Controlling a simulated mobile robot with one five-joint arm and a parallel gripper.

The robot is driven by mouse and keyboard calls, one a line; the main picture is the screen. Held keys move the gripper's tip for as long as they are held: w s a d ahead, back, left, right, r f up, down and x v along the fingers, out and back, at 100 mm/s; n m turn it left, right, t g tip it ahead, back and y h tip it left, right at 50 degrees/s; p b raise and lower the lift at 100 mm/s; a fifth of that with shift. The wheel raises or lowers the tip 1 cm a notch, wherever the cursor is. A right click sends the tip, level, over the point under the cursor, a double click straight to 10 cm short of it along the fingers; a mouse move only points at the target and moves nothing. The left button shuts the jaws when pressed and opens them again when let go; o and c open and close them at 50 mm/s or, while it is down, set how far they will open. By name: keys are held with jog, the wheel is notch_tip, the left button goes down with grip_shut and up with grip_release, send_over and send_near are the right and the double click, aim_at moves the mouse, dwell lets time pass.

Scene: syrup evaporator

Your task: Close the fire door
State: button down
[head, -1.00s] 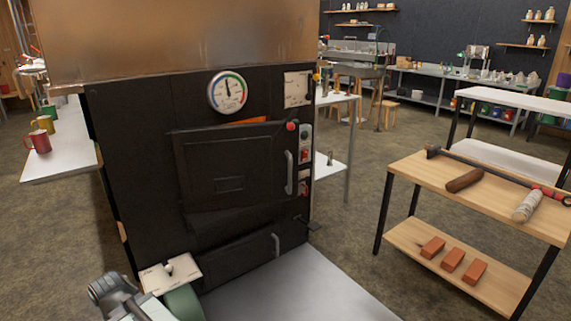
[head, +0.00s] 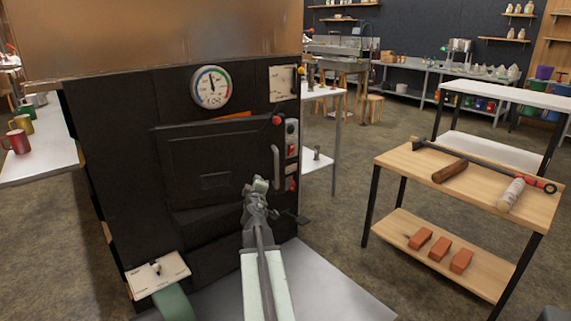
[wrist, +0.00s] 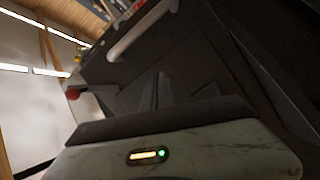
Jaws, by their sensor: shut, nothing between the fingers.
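The black fire door (head: 200,150) is on the front of the dark evaporator. An orange strip shows along its top edge, and the door looks slightly ajar. Its upright grey handle (head: 276,167) is at its right edge. The handle also shows as a pale bar in the wrist view (wrist: 142,30). My gripper (head: 258,186) is shut and empty, in front of the door's lower right part, just below and left of the handle. I cannot tell whether it touches the door. My arm hides part of the lower door.
A round gauge (head: 211,87) is above the door. A red knob (head: 277,120) and a switch panel (head: 291,138) are to its right. A wooden cart (head: 400,158) with tools and bricks stands at right. A side table (head: 40,160) with mugs stands at left.

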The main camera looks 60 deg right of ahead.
jog(key=s+d+r+n+t, duration=0.2)
jog(key=s+d+n, duration=0.1)
jog(key=s+d, duration=0.2)
jog(key=n+t+y, duration=0.2)
jog(key=n, duration=0.3)
send_near(282, 158)
jog(key=x, duration=0.6)
jog(key=shift+w+d, duration=0.25)
jog(key=shift+w, duration=0.1)
